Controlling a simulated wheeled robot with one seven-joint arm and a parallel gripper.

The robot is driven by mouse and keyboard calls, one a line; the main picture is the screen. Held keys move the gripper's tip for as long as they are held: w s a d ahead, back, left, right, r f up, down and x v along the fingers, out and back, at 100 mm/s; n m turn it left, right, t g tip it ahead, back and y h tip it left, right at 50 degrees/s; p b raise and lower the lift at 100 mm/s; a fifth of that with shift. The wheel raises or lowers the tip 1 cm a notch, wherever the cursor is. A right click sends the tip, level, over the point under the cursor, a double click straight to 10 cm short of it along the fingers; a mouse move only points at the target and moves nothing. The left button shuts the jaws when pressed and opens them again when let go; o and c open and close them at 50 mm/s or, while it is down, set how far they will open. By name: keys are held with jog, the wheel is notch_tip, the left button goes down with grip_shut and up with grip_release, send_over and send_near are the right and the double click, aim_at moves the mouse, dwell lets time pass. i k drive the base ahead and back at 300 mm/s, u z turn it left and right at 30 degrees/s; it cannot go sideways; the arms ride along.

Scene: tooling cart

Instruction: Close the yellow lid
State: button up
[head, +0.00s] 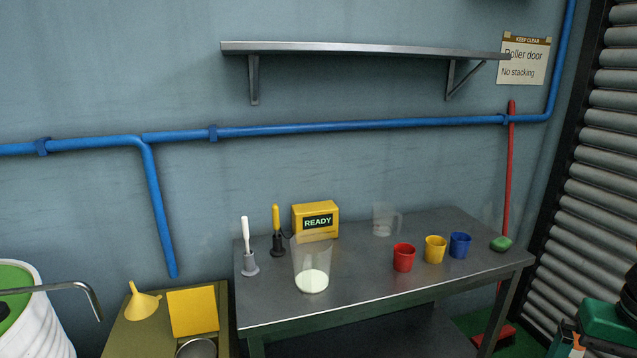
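The yellow lid (193,311) is a flat square panel at the lower left of the head view. It stands raised and looks tilted back, on an olive-coloured top (128,340). Just in front of it is a round grey metal thing (196,349), cut off by the bottom edge of the picture. I cannot tell how the lid is hinged. My gripper is not in view.
A yellow funnel (142,303) is left of the lid. A white container (38,325) with a bent metal tube (70,287) stands further left. On the right, a metal table (365,285) holds a clear beaker (312,262), a yellow READY box (316,209) and coloured cups (435,249).

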aim_at(192, 312)
jog(key=u, duration=1.4)
jog(key=k, duration=0.5)
jog(key=z, duration=0.55)
jog(key=i, duration=0.95)
jog(key=u, duration=0.4)
jog(key=i, duration=0.85)
jog(key=u, duration=0.05)
